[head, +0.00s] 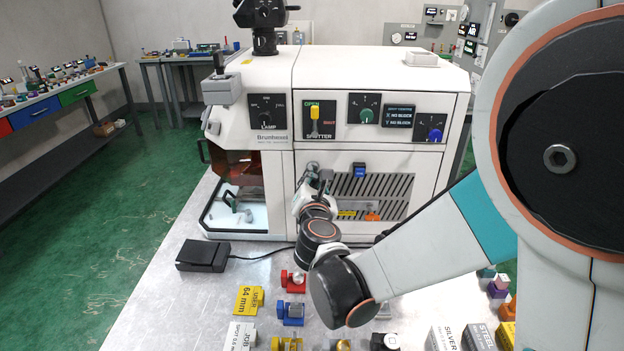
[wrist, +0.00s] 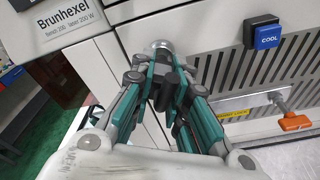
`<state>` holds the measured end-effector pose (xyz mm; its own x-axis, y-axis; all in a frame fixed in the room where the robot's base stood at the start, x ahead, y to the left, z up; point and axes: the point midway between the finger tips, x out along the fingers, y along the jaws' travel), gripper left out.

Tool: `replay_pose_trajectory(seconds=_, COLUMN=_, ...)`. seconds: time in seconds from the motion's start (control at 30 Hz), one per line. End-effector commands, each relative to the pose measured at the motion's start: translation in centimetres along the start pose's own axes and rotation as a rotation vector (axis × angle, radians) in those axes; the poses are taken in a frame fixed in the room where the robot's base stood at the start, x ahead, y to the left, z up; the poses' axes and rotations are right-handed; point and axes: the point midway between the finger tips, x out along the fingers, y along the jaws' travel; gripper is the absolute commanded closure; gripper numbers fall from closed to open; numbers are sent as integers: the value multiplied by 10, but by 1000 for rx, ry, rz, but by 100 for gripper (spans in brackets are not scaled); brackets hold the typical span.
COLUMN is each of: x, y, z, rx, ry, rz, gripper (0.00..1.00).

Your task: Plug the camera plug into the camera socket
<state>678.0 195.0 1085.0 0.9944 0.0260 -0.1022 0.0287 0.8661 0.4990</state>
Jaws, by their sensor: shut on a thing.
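My gripper (head: 316,192) is at the front of the white machine, by the left edge of its vented lower panel. In the wrist view my gripper (wrist: 163,78) has its teal and dark fingers closed together. A round silvery end, which looks like the camera plug (wrist: 160,46), shows just beyond the fingertips, close to the panel. The fingers hide most of it. I cannot make out the camera socket for certain, nor whether the plug touches the panel.
The blue COOL switch (wrist: 265,37) and an orange handle (wrist: 295,122) sit right of my gripper. A black pedal (head: 203,255) with a cable lies left on the metal table. The machine's glass-fronted chamber (head: 237,215) is to the left.

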Motion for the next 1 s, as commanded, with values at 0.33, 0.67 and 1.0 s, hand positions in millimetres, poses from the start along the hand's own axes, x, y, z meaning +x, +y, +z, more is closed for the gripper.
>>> replay_pose_trajectory(seconds=0.33, x=7, y=0, z=1, rx=0, ry=0, rz=0, gripper=100)
replay_pose_trajectory(seconds=0.67, x=14, y=0, z=2, rx=0, ry=0, rz=0, gripper=100)
replay_pose_trajectory(seconds=1.0, x=19, y=0, z=2, rx=0, ry=0, rz=0, gripper=100)
